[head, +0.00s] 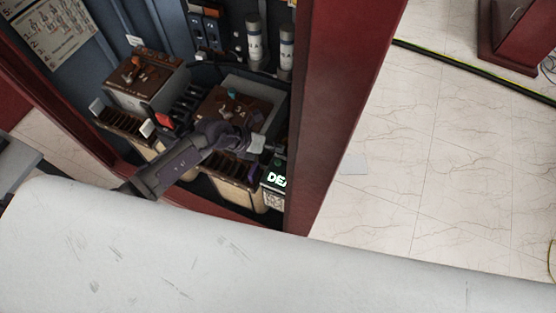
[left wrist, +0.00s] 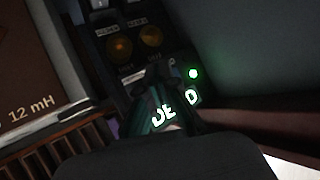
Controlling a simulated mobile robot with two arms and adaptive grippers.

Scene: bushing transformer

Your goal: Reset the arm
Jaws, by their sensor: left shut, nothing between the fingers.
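My left gripper (head: 274,146) reaches from the left into the red-framed cabinet in the head view. It is shut, with nothing seen in it. I cannot tell whether the fingers touch the box. My right gripper is in neither view.
The cabinet's red side wall (head: 340,90) stands close right of the gripper. Brown-topped units (head: 143,82) and two labelled cylinders (head: 254,42) fill the cabinet. Dark knobs (left wrist: 121,47) show in the left wrist view. Tiled floor (head: 440,150) lies open at right, with a dark cable (head: 470,70) across it.

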